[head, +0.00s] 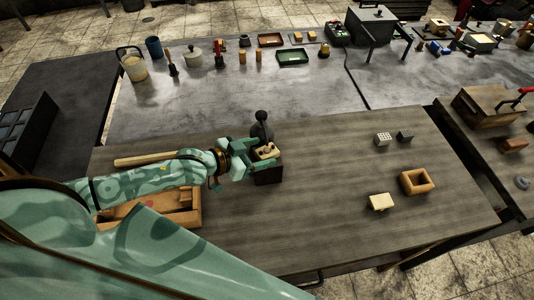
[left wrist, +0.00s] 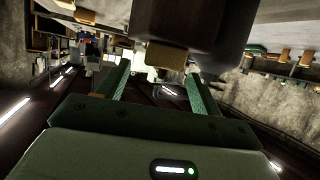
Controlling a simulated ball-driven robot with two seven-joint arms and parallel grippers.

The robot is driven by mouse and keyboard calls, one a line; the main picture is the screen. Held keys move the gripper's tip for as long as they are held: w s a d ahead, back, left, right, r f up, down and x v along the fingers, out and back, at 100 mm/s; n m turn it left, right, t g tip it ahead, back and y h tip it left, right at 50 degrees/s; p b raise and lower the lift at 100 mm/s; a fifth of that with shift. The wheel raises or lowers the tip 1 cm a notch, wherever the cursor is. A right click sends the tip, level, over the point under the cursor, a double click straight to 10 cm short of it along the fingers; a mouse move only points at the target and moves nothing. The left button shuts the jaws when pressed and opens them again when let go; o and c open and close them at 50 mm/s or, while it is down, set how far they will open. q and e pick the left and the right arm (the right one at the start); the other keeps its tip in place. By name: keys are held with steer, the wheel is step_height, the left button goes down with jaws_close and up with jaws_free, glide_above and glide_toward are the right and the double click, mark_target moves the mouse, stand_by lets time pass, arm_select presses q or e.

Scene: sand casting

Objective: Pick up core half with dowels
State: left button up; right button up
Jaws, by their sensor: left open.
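A tan block with small dark spots on top (head: 267,151), which looks like the core half with dowels, sits on a dark box (head: 268,174) near the middle of the wooden-topped table. My left gripper (head: 258,154) is open at the left side of this block, its fingers pointing right. In the left wrist view the two green fingers are spread (left wrist: 158,80). A tan piece (left wrist: 167,60) shows against a large dark body (left wrist: 200,22) beyond and between them. I cannot tell whether a finger touches it. My right gripper is not in view.
A black round-knobbed handle (head: 262,118) stands just behind the dark box. A wooden frame (head: 417,182), a cream block (head: 381,202) and two small dotted blocks (head: 383,139) (head: 405,135) lie to the right. A wooden tray (head: 185,215) lies under my left arm. The table between is clear.

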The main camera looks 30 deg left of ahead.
mark_target(262, 152)
arm_select(q)
steer(key=x, duration=0.4)
steer(key=shift+w+f+b, duration=0.1)
steer(key=shift+f+b, duration=0.1)
steer(key=shift+b, duration=0.15)
steer(key=shift+c, duration=0.3)
steer(key=c, duration=1.1)
steer(key=shift+r, duration=0.15)
